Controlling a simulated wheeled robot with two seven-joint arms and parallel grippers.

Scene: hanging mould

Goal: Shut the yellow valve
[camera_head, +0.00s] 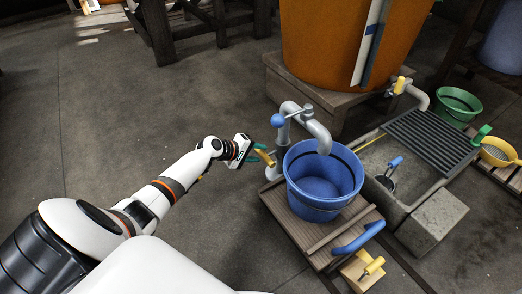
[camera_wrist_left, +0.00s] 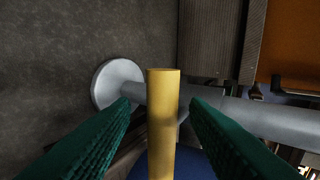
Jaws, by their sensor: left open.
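The yellow valve handle (camera_head: 266,158) is a short bar on the left side of the grey pipe, left of the blue bucket. It also shows in the left wrist view (camera_wrist_left: 162,120), standing up in front of a grey pipe. My left gripper (camera_wrist_left: 160,104) is open, with one green finger on each side of the yellow handle and visible gaps between. In the head view my left gripper (camera_head: 262,155) is close beside the handle, and the fingers partly hide it. My right gripper is not in view.
The blue bucket (camera_head: 320,180) stands on a wooden platform under the curved spout (camera_head: 316,132). A stone sink (camera_head: 372,160) and an orange barrel (camera_head: 325,45) are beyond. The floor at left is clear.

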